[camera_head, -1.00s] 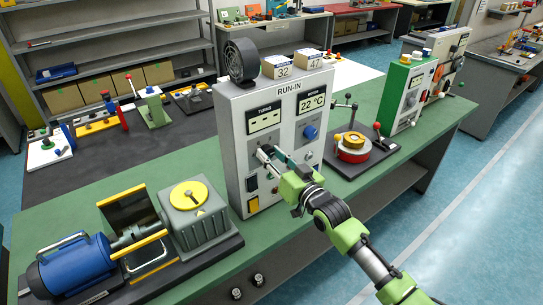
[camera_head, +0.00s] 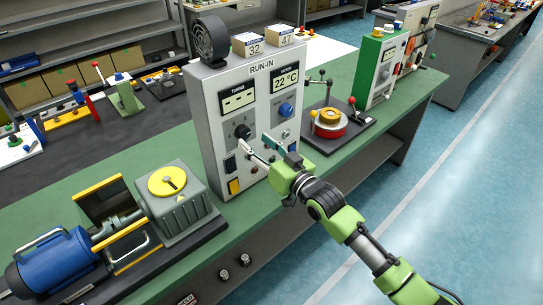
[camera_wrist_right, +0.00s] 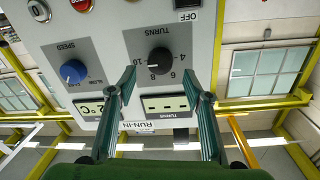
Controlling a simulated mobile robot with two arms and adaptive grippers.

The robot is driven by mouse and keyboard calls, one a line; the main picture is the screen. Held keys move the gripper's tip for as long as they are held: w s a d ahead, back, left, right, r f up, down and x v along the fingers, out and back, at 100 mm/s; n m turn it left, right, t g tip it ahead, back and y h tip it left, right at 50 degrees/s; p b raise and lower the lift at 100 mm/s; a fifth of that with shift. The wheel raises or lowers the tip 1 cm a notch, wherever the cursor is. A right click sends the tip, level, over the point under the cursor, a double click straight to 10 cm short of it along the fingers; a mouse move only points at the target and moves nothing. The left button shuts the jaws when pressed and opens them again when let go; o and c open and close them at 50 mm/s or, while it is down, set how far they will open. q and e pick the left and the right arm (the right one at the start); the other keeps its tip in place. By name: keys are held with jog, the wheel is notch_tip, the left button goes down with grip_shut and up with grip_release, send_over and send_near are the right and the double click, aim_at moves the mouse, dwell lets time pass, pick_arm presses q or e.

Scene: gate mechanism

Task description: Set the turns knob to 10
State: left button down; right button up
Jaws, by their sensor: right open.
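The turns knob (camera_head: 242,131) is a round black knob below the TURNS display (camera_head: 238,99) on the grey RUN-IN panel (camera_head: 262,110). In the right wrist view, which is upside down, the knob (camera_wrist_right: 159,60) sits among the numbers 4, 6, 8 and 10; I cannot tell its setting surely. The TURNS display (camera_wrist_right: 165,105) shows only dashes. My right gripper (camera_head: 254,142) is open in front of the panel, just below and right of the knob. In the wrist view its fingertips (camera_wrist_right: 161,76) stand apart on either side of the knob, with nothing held. My left gripper is out of view.
A blue SPEED knob (camera_head: 285,110) is right of the turns knob, under the temperature display (camera_head: 285,83). Dark and yellow switches (camera_head: 234,186) sit lower on the panel. A motor and gearbox rig (camera_head: 172,195) stands to the left, a red and yellow device (camera_head: 328,122) to the right.

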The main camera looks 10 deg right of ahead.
jog(key=v, duration=0.7)
jog(key=shift+s, duration=0.2)
jog(key=shift+d, duration=0.1)
